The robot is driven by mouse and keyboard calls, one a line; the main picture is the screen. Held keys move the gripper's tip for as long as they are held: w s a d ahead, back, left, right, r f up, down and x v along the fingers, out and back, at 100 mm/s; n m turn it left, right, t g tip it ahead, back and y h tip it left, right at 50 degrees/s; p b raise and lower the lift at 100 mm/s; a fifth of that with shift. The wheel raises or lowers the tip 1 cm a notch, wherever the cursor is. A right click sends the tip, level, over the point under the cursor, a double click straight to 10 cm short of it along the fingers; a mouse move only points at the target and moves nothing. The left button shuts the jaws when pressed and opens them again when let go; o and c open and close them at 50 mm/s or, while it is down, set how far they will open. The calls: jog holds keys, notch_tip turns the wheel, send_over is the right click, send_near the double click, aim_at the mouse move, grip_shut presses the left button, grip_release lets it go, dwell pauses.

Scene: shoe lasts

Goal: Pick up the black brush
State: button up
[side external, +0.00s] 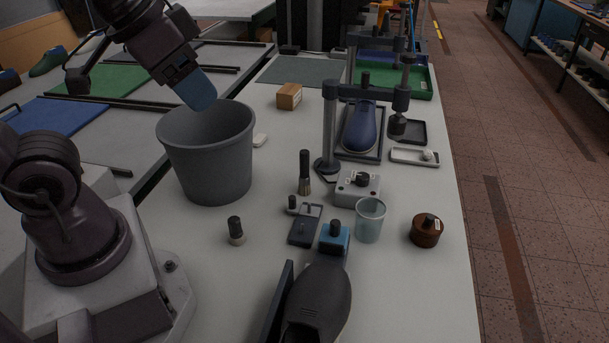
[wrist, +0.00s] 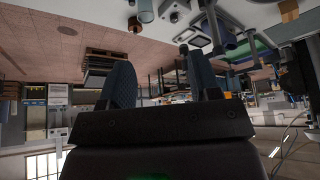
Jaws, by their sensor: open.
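The black brush (side external: 304,166) stands upright on the white table near the middle of the side external view. It has a tall black handle and a lighter lower end. My gripper (side external: 203,96) is raised over the grey bucket (side external: 208,160), to the left of the brush and well above it, touching nothing. In the wrist view my gripper (wrist: 163,80) shows two dark fingers spread apart with nothing between them. I cannot pick out the brush for sure in the wrist view, where the scene appears upside down.
Near the brush are a grey box with a knob (side external: 357,188), a clear cup (side external: 370,220), a short black-topped piece (side external: 236,231) and a small tray (side external: 304,226). A dark shoe last (side external: 320,298) lies in front. A press stand (side external: 329,130) rises behind.

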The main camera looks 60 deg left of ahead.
jog(key=w+a+f+m+g+y, duration=0.4)
jog(key=w+f+m, duration=0.1)
jog(key=w, duration=0.3)
jog(key=m+y, duration=0.7)
jog(key=m, duration=0.3)
send_over(306, 172)
jog(key=s+d, duration=0.5)
notch_tip(306, 172, down, 14)
jog(key=w+f+m, duration=0.1)
jog(key=f+m, duration=0.1)
jog(key=f, duration=0.1)
jog(key=w+f+m+t+y, duration=0.1)
jog(key=f+m, duration=0.1)
jog(key=f, duration=0.1)
jog(key=w+f+m+t, duration=0.1)
jog(key=f+m, duration=0.1)
jog(key=f, duration=0.1)
jog(key=shift+w+d+y, duration=0.3)
jog(key=shift+w+y, duration=0.05)
jog(key=shift+y, duration=0.05)
jog(key=shift+w+a+f, duration=0.1)
jog(key=shift+a+f, duration=0.15)
jog(key=x, duration=0.7)
jog(key=shift+r, duration=0.1)
jog(key=shift+c, duration=0.5)
jog(key=c, duration=0.9)
